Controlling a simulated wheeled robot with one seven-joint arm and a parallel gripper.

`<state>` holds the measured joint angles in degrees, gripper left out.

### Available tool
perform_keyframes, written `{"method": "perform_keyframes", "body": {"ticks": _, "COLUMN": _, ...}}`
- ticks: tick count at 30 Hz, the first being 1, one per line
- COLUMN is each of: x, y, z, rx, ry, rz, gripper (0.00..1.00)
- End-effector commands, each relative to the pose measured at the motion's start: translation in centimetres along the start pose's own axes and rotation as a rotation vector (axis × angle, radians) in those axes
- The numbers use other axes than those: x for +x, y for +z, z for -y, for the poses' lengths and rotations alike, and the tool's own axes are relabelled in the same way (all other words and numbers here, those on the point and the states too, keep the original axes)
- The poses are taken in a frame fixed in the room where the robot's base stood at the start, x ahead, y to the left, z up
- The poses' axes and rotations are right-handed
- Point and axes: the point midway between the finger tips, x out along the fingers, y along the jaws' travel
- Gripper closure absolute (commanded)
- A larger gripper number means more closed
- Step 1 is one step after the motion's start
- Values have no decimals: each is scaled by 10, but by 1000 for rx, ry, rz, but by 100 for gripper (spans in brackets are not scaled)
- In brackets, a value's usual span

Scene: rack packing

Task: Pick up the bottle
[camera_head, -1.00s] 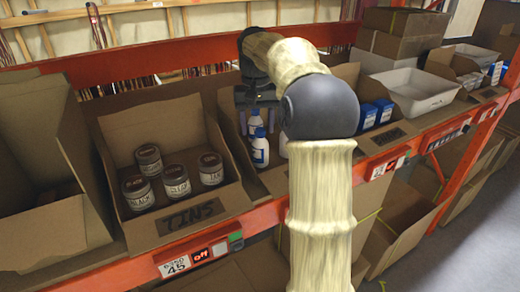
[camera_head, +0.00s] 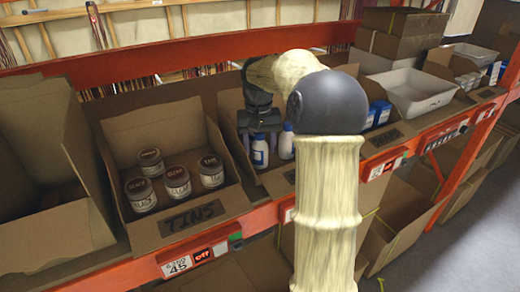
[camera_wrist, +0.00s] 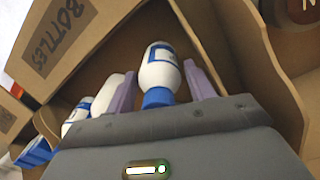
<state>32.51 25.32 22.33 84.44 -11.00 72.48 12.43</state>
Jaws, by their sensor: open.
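A white bottle with a blue label stands in the bottles box (camera_wrist: 52,27); in the head view this bottle (camera_head: 259,154) is directly below my gripper (camera_head: 259,143). In the wrist view the bottle (camera_wrist: 159,72), with its blue cap toward me, is between the two purple fingers of my gripper (camera_wrist: 162,88). The fingers are open, one on each side. A gap shows on the right; contact on the left is hard to tell. A second white bottle (camera_head: 286,142) stands just to the right in the head view, partly hidden by my arm.
A box of tins (camera_head: 205,215) with several labelled tins is left of the bottles. Cardboard box walls rise close around my gripper. More bottles (camera_wrist: 77,116) stand beside my left finger in the wrist view. A white tray (camera_head: 440,97) is farther right.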

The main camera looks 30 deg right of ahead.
Motion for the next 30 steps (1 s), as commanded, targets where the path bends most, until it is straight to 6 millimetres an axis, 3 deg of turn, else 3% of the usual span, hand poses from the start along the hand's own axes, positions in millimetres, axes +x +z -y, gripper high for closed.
{"method": "perform_keyframes", "body": {"ticks": 14, "x": 0, "y": 0, "z": -1, "rx": 2, "ry": 0, "rz": -1, "gripper": 46}}
{"method": "perform_keyframes", "body": {"ticks": 15, "x": 0, "y": 0, "z": -1, "rx": 2, "ry": 0, "rz": -1, "gripper": 48}}
{"method": "perform_keyframes", "body": {"ticks": 21, "x": 0, "y": 0, "z": 0, "rx": 1, "ry": 0, "rz": -1, "gripper": 83}}
{"method": "perform_keyframes", "body": {"ticks": 30, "x": -2, "y": -1, "z": 0, "rx": 1, "ry": 0, "rz": -3, "gripper": 83}}
